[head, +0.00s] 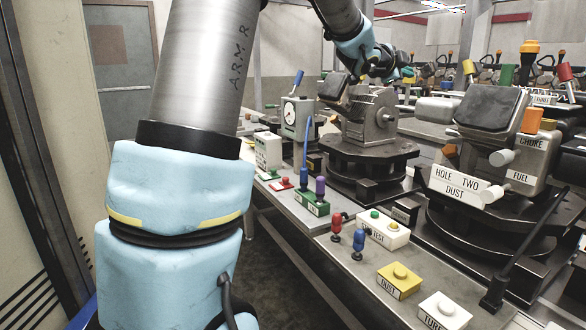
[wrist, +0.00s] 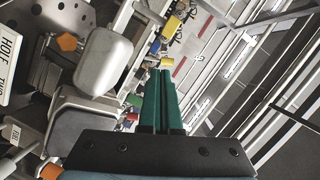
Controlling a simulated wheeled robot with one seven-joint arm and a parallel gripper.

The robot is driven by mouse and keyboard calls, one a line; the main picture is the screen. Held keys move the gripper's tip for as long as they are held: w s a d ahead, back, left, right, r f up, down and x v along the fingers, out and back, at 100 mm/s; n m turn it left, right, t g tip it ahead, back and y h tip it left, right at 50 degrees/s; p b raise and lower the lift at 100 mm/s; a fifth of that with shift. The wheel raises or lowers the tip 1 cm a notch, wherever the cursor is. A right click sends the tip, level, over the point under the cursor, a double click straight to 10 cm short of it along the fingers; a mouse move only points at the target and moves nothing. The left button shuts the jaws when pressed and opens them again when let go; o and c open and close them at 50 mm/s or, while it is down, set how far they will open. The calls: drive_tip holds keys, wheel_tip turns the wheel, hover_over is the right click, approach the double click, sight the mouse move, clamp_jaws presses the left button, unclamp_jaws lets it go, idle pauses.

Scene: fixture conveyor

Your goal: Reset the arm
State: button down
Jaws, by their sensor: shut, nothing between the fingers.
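My arm rises through the left of the head view and bends over at the top. My gripper shows in the wrist view (wrist: 160,75) as two green fingers pressed together, with nothing between them. In the head view the arm's far end is above the turntable fixture at the back, and the fingertips are hard to make out there. The wrist view is strongly tilted, and the fingers stand clear of the fixtures beside them.
A yellow DUST button box (head: 399,281), a white TEST box (head: 383,231) and a gauge box (head: 297,118) line the bench. A grey door (head: 123,75) is at left.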

drive_tip(key=s+a+f+n+g+y+p, duration=0.1)
drive_tip(key=s+a+f+n+y, duration=0.1)
drive_tip(key=a+f+n+y, duration=0.5)
drive_tip(key=s+a+f+n+y, duration=0.1)
drive_tip(key=a+f+n, duration=0.3)
drive_tip(key=a+f, duration=0.75)
drive_tip(key=s+a+f+n+g+y, duration=0.1)
drive_tip(key=s+a+f+n+g, duration=0.3)
drive_tip(key=s+a, duration=0.4)
drive_tip(key=s+a+f+n+g+y, duration=0.2)
drive_tip(key=s+a+f+n+g, duration=0.2)
drive_tip(key=s+a, duration=0.5)
drive_tip(key=s+f+n+p, duration=0.1)
drive_tip(key=s+f+n, duration=0.1)
drive_tip(key=s, duration=0.4)
drive_tip(key=shift+s+a+f+y, duration=0.15)
drive_tip(key=shift+s+f+y, duration=0.15)
drive_tip(key=shift+f, duration=0.5)
drive_tip(key=shift+w, duration=0.1)
